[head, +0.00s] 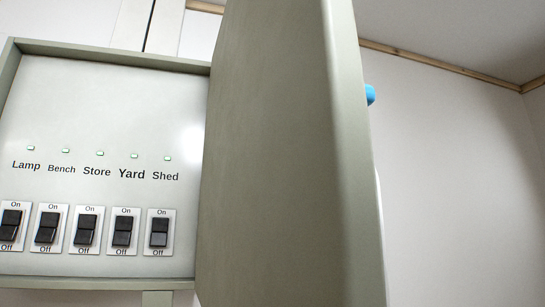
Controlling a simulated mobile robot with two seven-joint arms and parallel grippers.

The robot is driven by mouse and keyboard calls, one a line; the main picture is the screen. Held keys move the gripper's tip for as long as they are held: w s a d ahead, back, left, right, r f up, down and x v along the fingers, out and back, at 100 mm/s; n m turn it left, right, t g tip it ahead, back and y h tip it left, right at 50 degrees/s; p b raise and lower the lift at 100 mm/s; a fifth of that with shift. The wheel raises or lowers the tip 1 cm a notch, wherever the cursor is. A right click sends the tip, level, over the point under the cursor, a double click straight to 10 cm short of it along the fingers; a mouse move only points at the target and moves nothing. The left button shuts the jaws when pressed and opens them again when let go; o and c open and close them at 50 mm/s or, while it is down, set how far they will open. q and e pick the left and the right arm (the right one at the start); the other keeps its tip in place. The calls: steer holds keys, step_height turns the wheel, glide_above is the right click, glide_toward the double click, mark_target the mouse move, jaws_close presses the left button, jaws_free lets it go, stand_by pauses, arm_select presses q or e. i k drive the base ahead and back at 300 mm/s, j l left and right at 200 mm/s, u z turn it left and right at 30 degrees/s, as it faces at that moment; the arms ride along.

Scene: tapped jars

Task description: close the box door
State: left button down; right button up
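The box (110,110) is a shallow grey-green cabinet on the left of the head view. Its pale panel carries several labelled switches, Lamp, Bench, Store, Yard and Shed. The box door (270,150) stands open, hinged at the box's right edge and swung out towards me, filling the middle of the view. A small blue knob (370,95) shows beyond the door's right edge, partly hidden by it. Neither of my grippers is in view.
A white wall (450,180) lies behind and to the right, with a wooden trim strip (440,65) along the ceiling. A pale vertical conduit (163,27) rises above the box. The space right of the door looks clear.

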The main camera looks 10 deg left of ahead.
mark_target(291, 213)
steer(key=k+l+u, duration=0.1)
steer(key=l+u, duration=0.2)
steer(key=l, duration=0.15)
steer(key=k+l+u, duration=0.15)
steer(key=l+u, duration=0.15)
steer(key=l, duration=0.15)
steer(key=k+l+u, duration=0.2)
steer(key=l+u, duration=0.15)
steer(key=k+l+u, duration=0.3)
steer(key=i+l, duration=0.05)
steer(key=l, duration=0.05)
